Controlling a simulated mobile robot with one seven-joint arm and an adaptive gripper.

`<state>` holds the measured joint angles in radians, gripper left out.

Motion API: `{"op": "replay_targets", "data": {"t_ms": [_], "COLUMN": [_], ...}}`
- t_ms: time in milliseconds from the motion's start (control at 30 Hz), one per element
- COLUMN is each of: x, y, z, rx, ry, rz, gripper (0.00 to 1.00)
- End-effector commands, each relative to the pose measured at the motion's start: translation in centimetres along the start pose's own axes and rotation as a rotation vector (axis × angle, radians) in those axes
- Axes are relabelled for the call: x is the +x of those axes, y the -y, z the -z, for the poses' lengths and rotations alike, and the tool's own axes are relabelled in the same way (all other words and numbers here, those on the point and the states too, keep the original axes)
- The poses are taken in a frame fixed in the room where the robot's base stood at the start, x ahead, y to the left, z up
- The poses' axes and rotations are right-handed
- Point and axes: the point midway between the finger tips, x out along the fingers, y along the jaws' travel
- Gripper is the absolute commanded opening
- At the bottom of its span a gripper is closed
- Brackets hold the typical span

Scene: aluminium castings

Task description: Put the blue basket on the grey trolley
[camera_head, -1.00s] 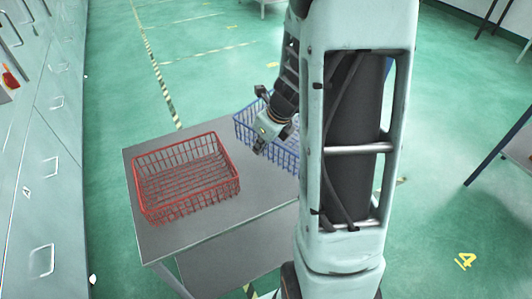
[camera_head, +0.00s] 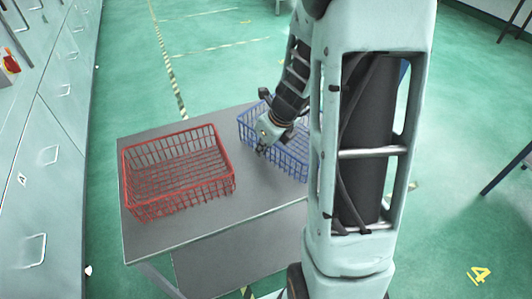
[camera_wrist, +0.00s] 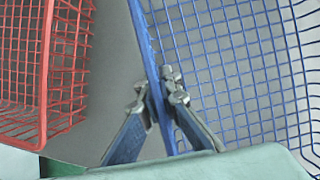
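The blue wire basket (camera_head: 288,152) is at the right end of a grey table, partly hidden behind my arm in the head view. My gripper (camera_head: 264,147) is at its near left side. In the wrist view, the fingers of my gripper (camera_wrist: 159,88) stand on either side of the basket's blue rim (camera_wrist: 143,35) and look closed on it. The basket (camera_wrist: 235,70) looks empty. I cannot tell whether it touches the tabletop. No separate grey trolley shows, and I cannot tell whether the table is on wheels.
A red wire basket (camera_head: 180,172) sits on the left of the grey table (camera_head: 215,215), close to the blue one, with a gap between. A lower shelf (camera_head: 235,250) shows beneath. Pale cabinets (camera_head: 45,150) line the left side. Green floor (camera_head: 460,150) is open at right.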

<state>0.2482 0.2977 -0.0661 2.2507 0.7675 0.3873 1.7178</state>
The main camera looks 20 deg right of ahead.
Motion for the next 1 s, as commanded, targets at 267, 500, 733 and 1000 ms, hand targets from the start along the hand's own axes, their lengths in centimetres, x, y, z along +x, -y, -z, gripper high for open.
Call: {"op": "replay_targets", "data": {"t_ms": [267,500,733,1000], "x": [0.77,1.17,1.07,0.69], "y": [-0.19,-0.25,-0.24,-0.22], "z": [0.06,0.29,0.26,0.09], "rx": [0.001,0.001,0.002,0.002], "ry": [0.003,0.001,0.001,0.002], "rz": [0.005,0.003,0.003,0.003], "gripper": [0.00,0.05,0.22,0.22]}}
